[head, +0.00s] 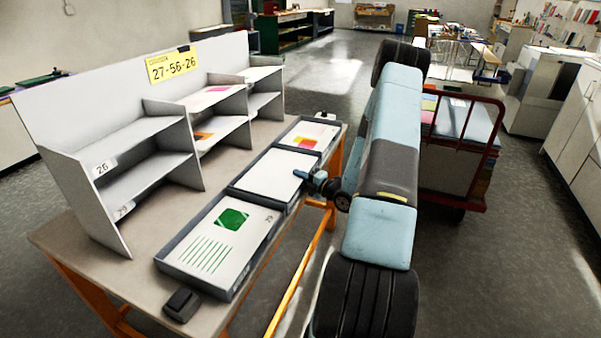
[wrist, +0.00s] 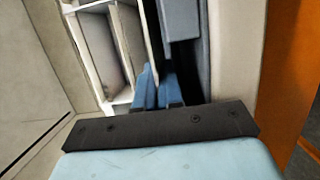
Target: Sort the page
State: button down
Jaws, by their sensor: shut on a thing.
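My gripper (head: 302,176) is at the right edge of the middle tray (head: 232,190), shut at the edge of a white page (head: 270,173) that shows no print. Its blue fingers (wrist: 158,88) show in the wrist view, where the page is hard to make out. The near tray (head: 172,252) holds a page (head: 225,240) with a green square and green lines. The far tray (head: 333,126) holds a page (head: 308,140) with pink, orange and yellow patches. A white shelf (head: 125,135) has labels reading about 26 and 29, and a yellow sign (head: 171,64) reading 27-56-26.
The table (head: 90,262) has orange legs, and a small dark box (head: 182,305) sits near its front edge. Pink-marked (head: 212,97) and orange-marked (head: 203,138) pages lie in shelf compartments. A red-framed cart (head: 455,175) stands right of my arm.

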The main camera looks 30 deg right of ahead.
jog(key=shift+f, duration=0.5)
jog(key=c, duration=1.2)
grip_release()
jog(key=v, duration=1.3)
jog(key=shift+s+d, duration=0.1)
jog(key=shift+s, duration=0.2)
